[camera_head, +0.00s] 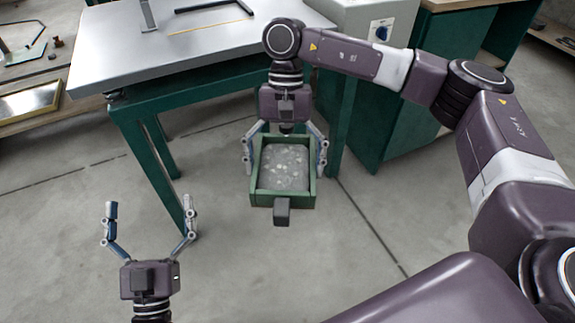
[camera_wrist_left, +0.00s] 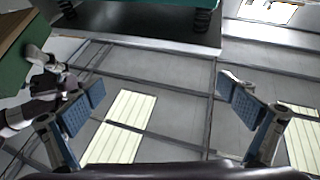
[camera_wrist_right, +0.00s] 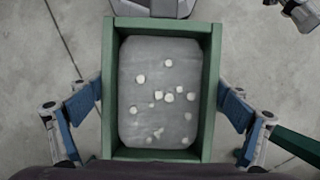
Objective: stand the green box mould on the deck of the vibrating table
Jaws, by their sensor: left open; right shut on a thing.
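The green box mould (camera_head: 266,201) is held in the air in front of the vibrating table, with its open top up. It holds a grey mix with pale lumps, and a dark grey block (camera_head: 282,211) sticks out on its near side. My right gripper (camera_head: 285,155) is shut on the mould, with a finger on each side wall. In the right wrist view the mould's green rim (camera_wrist_right: 109,90) lies between the finger pads. My left gripper (camera_head: 150,218) is open and empty at lower left.
Dark bars (camera_head: 225,8) and a thin yellow strip (camera_head: 205,27) lie on the deck's far part. A shallow tray (camera_head: 30,102) lies at far left. The deck's near part is clear.

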